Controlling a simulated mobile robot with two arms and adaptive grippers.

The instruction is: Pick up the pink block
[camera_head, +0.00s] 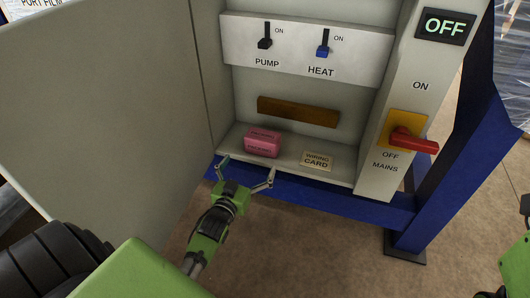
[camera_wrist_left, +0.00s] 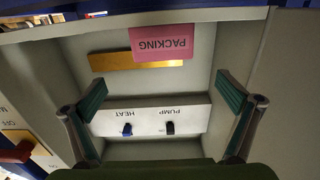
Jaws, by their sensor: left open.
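The pink block (camera_head: 263,142) sits on the shelf at the bottom of the open grey cabinet, toward its left side. In the left wrist view the pink block (camera_wrist_left: 162,42) shows upside down with the word PACKING, beyond the fingertips. My left gripper (camera_head: 247,172) is open and empty, just in front of and below the block, with its fingers spread. The fingers also show wide apart in the left wrist view (camera_wrist_left: 160,100). The gripper appears apart from the block. My right gripper is not in view; only a green part of my body shows at the right edge.
A wiring card (camera_head: 317,161) lies on the shelf right of the block. A brown bar (camera_head: 298,111) is on the back wall behind. Pump and heat switches (camera_head: 305,50) are above. The red mains handle (camera_head: 413,141) sticks out at right. The cabinet door (camera_head: 110,110) stands open at left.

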